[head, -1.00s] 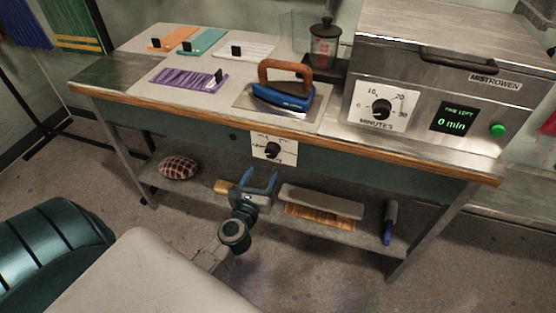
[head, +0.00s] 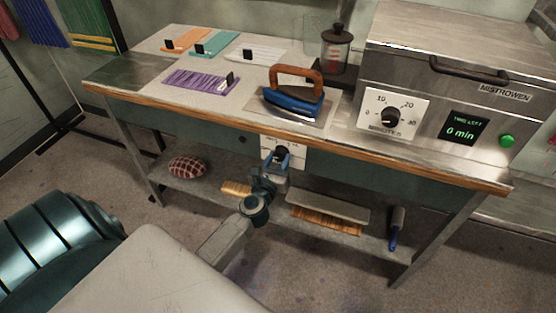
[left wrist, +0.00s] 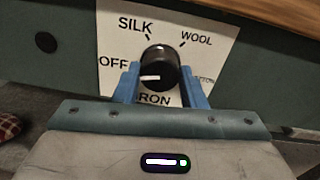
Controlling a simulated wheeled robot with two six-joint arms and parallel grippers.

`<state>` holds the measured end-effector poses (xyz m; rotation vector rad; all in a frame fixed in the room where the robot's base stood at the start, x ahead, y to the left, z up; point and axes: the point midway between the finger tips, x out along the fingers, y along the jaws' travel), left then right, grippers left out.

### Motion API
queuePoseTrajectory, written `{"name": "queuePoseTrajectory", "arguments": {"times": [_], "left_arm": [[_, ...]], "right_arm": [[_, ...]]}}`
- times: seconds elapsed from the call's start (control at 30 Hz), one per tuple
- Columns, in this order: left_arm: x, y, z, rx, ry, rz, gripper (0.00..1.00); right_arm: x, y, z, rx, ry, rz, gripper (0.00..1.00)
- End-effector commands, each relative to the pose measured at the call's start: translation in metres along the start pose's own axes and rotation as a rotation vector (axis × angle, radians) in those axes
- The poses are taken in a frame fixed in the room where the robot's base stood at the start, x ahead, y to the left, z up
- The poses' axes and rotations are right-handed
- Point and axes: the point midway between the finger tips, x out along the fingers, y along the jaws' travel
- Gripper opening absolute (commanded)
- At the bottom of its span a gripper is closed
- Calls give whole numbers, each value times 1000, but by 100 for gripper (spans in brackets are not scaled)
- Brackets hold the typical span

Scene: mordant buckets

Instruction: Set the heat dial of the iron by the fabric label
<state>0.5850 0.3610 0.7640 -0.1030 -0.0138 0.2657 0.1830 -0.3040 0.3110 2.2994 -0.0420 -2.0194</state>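The heat dial (left wrist: 160,67) is a black knob on a white plate under the table's front edge. Its white mark points left, near OFF. SILK and WOOL are printed above it, IRON below; the word at right is mostly hidden by a finger. My left gripper (left wrist: 161,82) is open, its blue fingers on either side of the knob; contact is unclear. The left gripper also shows in the head view (head: 277,157), in front of the plate. The blue iron (head: 293,101) with a brown handle stands on a metal rest. My right gripper is not in view.
A purple cloth (head: 194,81) lies left of the iron; orange (head: 184,42), teal (head: 216,42) and white (head: 267,53) cloths lie behind, each with a black clip. A steel press (head: 450,80) stands at right. The lower shelf holds a checked cushion (head: 188,166).

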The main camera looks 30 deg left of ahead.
Motion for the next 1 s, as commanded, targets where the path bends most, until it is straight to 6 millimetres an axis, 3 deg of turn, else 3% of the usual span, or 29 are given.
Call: {"name": "queuePoseTrajectory", "arguments": {"times": [0.1, 0.47, 1.0], "left_arm": [[0, 0, 0, 0, 0, 1, 15], [0, 0, 1, 64, -1, 1, 15], [0, 0, 1, 509, -14, -2, 15]], "right_arm": [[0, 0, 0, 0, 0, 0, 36], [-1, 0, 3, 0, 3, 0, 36], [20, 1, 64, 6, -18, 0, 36]]}}
